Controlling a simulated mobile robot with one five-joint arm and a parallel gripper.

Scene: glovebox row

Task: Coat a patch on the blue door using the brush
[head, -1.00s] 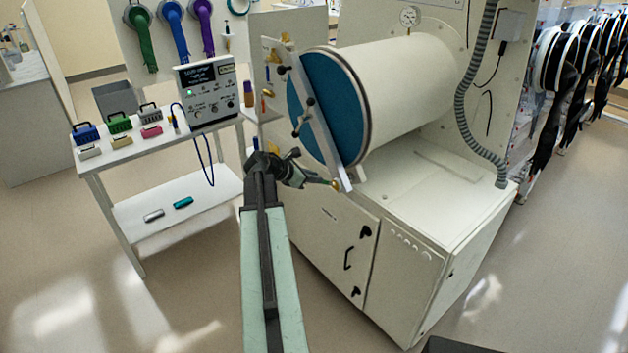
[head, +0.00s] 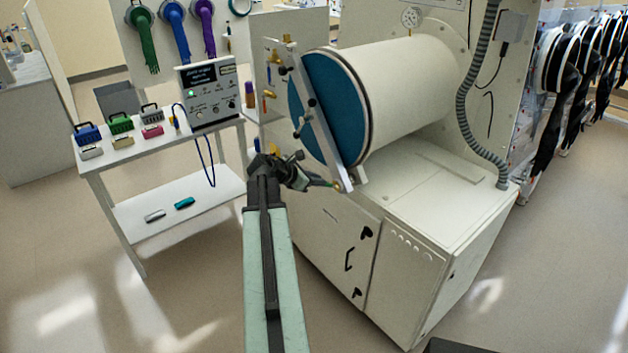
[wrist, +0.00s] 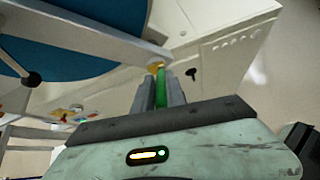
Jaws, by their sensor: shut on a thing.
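The blue door (head: 325,95) is the round end of a white cylinder, crossed by a pale slanted bar with dark knobs. It also fills the upper left of the wrist view (wrist: 75,60). My gripper (head: 318,184) is in front of the door's lower edge, near the bar's lower end. In the wrist view my gripper (wrist: 160,92) is shut on the brush (wrist: 160,88), which has a green handle and a yellowish tip. The tip points away from my wrist, near the bar's end. I cannot tell whether it touches anything.
The white cabinet (head: 340,245) stands below and right of my gripper. A white cart (head: 130,155) at left carries several coloured blocks and a control box (head: 208,92). A grey hose (head: 470,100) hangs at right.

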